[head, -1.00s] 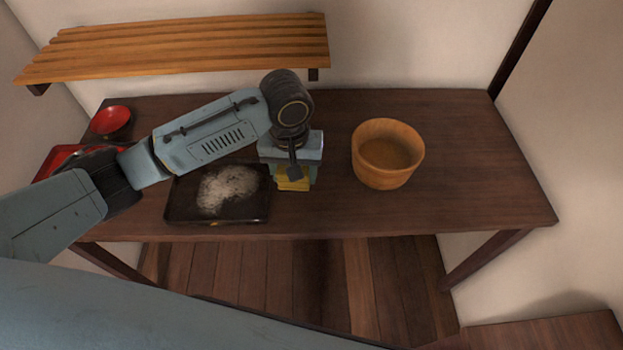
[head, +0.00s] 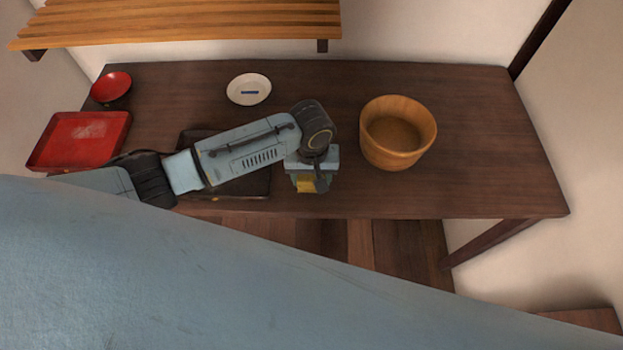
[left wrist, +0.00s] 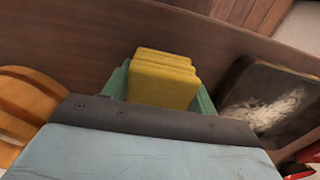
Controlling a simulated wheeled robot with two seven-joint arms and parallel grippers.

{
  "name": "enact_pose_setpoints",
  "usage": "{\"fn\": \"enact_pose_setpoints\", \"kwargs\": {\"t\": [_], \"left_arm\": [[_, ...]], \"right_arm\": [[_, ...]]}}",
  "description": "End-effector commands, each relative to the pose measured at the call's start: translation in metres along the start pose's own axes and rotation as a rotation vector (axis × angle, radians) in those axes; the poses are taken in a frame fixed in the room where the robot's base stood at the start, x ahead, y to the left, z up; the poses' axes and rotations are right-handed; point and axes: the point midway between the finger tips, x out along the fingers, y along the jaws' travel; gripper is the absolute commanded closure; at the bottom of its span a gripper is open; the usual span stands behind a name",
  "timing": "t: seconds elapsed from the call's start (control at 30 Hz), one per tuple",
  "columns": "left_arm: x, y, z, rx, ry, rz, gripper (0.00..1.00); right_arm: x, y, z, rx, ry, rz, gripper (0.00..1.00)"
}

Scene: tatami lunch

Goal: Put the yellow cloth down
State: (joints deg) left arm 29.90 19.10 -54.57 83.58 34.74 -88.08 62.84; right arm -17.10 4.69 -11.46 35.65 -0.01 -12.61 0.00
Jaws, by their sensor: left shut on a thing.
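The yellow cloth (left wrist: 163,78) is a folded stack between the fingers of my left gripper (left wrist: 160,92) in the left wrist view. In the head view my left gripper (head: 308,184) points down near the table's front edge, and a bit of the yellow cloth (head: 306,185) shows below it. The gripper is shut on the cloth. I cannot tell whether the cloth touches the table (head: 480,160). My right gripper is not in view.
A wooden tub (head: 398,150) stands right of the gripper. A dark tray (head: 245,190) is to its left, mostly behind my arm; the left wrist view shows pale stuff on it. A white dish (head: 249,76), red bowl (head: 112,84) and red tray (head: 66,145) are further off. The table's right side is clear.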

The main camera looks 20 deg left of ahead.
Motion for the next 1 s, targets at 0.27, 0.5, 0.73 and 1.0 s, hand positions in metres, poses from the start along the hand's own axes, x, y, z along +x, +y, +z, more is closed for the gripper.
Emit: {"fn": "enact_pose_setpoints", "kwargs": {"t": [0.27,0.5,0.73,1.0], "left_arm": [[0.0128,0.0000,-0.0001,0.000,0.001,0.000,0.64],[0.0158,-0.0001,-0.0002,0.000,0.001,0.000,0.36],[0.0157,-0.0002,-0.0001,0.000,0.001,0.000,0.21],[0.0084,0.0001,-0.0001,0.001,0.001,0.001,0.21]], "right_arm": [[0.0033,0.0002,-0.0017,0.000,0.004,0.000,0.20],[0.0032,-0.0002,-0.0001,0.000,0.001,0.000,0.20],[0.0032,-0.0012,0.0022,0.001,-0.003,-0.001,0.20],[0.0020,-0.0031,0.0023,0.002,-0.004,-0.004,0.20]]}}
